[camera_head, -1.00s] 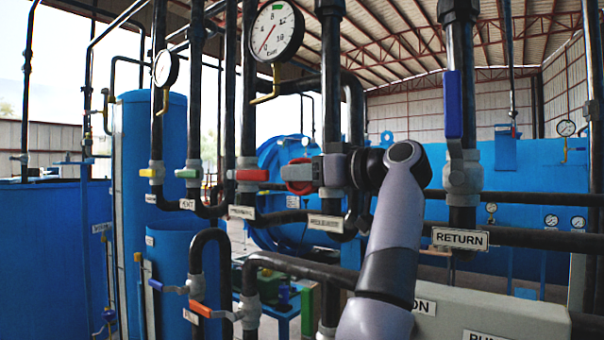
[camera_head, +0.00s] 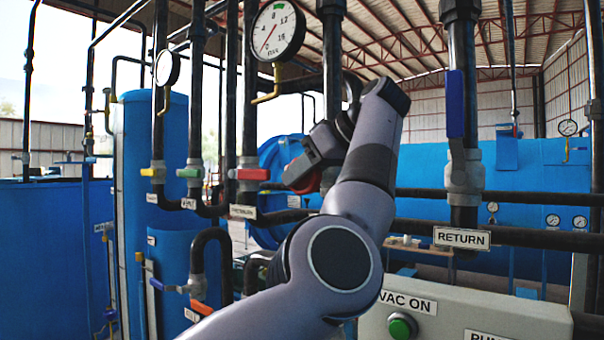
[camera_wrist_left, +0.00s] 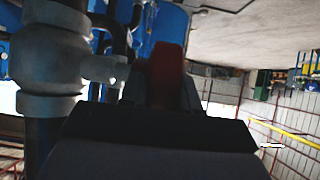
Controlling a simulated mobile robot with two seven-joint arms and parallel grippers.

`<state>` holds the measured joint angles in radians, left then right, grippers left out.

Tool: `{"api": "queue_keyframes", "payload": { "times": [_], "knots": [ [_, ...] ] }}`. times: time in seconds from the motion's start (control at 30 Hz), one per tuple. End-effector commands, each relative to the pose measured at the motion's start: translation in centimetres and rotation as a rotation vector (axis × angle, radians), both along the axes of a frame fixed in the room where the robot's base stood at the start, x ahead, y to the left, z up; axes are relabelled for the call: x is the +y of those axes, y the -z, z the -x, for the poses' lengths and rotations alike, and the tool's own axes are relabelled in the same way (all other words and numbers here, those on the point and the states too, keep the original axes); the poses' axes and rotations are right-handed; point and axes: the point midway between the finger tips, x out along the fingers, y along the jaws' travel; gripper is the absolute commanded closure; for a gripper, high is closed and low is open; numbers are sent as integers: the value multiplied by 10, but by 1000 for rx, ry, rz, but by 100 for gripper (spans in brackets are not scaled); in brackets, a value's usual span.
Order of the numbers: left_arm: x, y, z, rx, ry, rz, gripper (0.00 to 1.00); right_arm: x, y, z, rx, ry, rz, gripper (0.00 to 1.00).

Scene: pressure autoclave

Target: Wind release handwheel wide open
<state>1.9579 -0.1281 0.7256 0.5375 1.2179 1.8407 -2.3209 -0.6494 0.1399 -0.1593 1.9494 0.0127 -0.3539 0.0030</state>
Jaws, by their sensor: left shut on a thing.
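The red release handwheel (camera_head: 309,185) is mostly hidden behind my left gripper (camera_head: 298,178) in the head view; a red edge shows below the fingers. In the left wrist view the red handwheel (camera_wrist_left: 166,75) stands between the dark fingers of my left gripper (camera_wrist_left: 160,92), which is shut on it. A grey valve body (camera_wrist_left: 50,60) on a dark upright pipe sits just left of it, joined by a short stem. How far the wheel is turned cannot be told. My right gripper is not in view.
A pressure gauge (camera_head: 277,30) hangs above left. A red lever valve (camera_head: 250,174) is close left of the gripper. The RETURN valve with blue lever (camera_head: 455,103) stands right. A grey control box (camera_head: 470,320) with a green button (camera_head: 402,326) is below right.

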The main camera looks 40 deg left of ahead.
Motion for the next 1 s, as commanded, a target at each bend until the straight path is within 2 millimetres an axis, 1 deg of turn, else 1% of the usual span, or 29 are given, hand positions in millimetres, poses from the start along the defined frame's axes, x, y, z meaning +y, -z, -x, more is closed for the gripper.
{"api": "queue_keyframes", "payload": {
  "times": [0.53,0.57,0.6,1.0],
  "knots": [
    [1,-1,0,-3,0,19,100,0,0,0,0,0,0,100],
    [1,-1,0,-4,0,19,60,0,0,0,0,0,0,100],
    [1,-1,0,-4,0,19,49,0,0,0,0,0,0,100],
    [0,0,0,-3,-1,20,49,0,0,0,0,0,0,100]
  ]
}}
